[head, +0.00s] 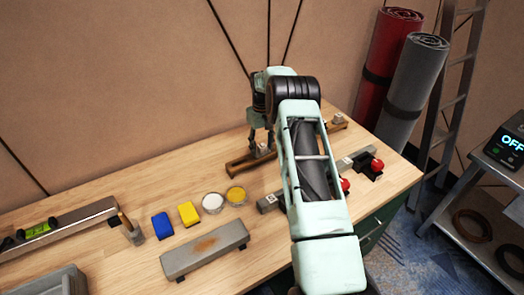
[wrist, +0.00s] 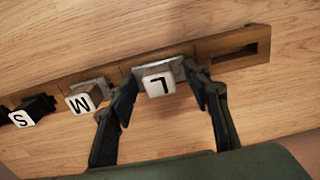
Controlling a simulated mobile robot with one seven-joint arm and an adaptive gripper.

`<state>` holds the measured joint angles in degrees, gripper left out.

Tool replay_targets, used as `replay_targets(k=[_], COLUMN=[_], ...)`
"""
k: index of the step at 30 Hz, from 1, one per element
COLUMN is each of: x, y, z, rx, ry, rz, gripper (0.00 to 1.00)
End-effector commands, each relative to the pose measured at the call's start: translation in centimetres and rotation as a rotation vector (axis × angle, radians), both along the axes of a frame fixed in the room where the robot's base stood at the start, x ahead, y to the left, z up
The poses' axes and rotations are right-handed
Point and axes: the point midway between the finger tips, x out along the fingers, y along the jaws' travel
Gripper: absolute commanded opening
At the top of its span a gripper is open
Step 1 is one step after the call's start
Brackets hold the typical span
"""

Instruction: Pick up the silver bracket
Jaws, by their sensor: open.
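A brown wooden rack (wrist: 105,83) crosses the wrist view, holding pieces with white lettered cubes. A silver bracket (wrist: 176,66) with a cube marked L (wrist: 158,86) sits in the rack. My gripper (wrist: 160,76) is open, with one black finger on each side of this bracket. The right finger is very close to the bracket; contact cannot be told. Another greyish piece carries a cube marked M (wrist: 81,103), and a black piece carries S (wrist: 21,118). In the head view my gripper (head: 261,143) is low at the rack (head: 240,167), and my arm hides part of it.
An empty slot (wrist: 234,56) lies right of the bracket. On the table (head: 130,250) are a blue block (head: 162,226), a yellow block (head: 189,213), two round dishes (head: 213,203), a grey block (head: 205,250) and a rail with red knobs (head: 376,165). The wall stands close behind.

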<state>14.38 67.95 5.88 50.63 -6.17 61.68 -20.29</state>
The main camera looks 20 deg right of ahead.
Motion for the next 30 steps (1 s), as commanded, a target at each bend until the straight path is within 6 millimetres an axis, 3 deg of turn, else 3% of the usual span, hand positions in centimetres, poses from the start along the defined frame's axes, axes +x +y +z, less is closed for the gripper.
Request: replay_targets(k=[6,18,30], x=[0.01,0.00,0.14], y=[-0.02,-0.01,-0.04], z=[-0.11,-0.08,0.74], rx=[0.000,0.000,-0.001], ry=[-0.001,0.000,-0.004], rz=[0.000,0.000,0.000], gripper=[0.45,0.01,0.00])
